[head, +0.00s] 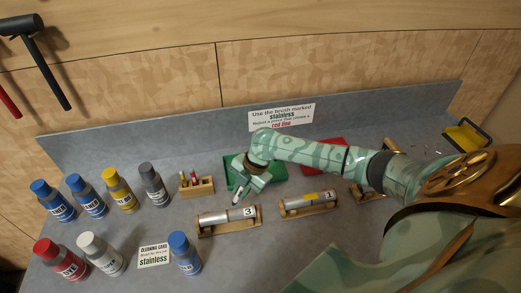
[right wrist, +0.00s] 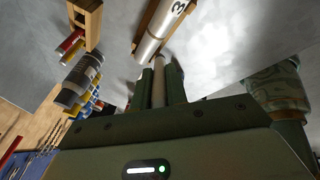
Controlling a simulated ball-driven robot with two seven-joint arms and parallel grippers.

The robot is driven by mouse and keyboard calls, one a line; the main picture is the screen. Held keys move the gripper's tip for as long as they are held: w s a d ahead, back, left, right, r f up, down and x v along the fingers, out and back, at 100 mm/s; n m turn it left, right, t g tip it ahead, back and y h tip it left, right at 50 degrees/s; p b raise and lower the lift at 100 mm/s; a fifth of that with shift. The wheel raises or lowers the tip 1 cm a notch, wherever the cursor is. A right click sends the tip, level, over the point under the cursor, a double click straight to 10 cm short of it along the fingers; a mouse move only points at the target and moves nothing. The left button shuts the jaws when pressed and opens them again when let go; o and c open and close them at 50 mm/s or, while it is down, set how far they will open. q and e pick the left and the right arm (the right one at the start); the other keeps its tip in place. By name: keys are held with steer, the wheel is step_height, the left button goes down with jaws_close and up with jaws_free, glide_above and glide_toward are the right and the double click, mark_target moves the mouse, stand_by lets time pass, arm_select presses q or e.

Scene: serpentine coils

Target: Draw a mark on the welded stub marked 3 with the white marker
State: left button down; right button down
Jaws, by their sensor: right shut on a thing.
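My right gripper (head: 243,187) is shut on a slim white marker (head: 238,198), above the front of the green tray. In the right wrist view the marker (right wrist: 159,92) sits between the fingers (right wrist: 160,88). A grey welded stub (head: 222,217) with a label reading 3 lies in a wooden cradle (head: 200,231) just in front of the gripper. The stub (right wrist: 160,30) also shows close beyond the fingertips in the right wrist view; contact cannot be told. My left gripper is out of view.
A wooden marker holder (head: 197,188) with red-tipped markers stands left of the green tray (head: 232,165). Several labelled bottles (head: 120,190) fill the left. A red tray (head: 318,150) is partly behind my right arm. A card (head: 154,256) lies in front; a yellow-black bin (head: 466,135) stands right.

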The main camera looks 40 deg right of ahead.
steer(key=shift+y, duration=0.7)
steer(key=f+b, duration=0.1)
steer(key=w+f+b, duration=0.1)
steer(key=f+b, duration=0.1)
steer(key=w+f+b, duration=0.1)
steer(key=b, duration=0.1)
steer(key=shift+a+f, duration=0.15)
steer(key=shift+f, duration=0.2)
steer(key=shift+f+b, duration=0.3)
steer(key=shift+s, duration=0.1)
steer(key=shift+f, duration=0.45)
stand_by(0.5)
steer(key=shift+w+b, duration=0.3)
steer(key=shift+b, duration=0.15)
stand_by(0.3)
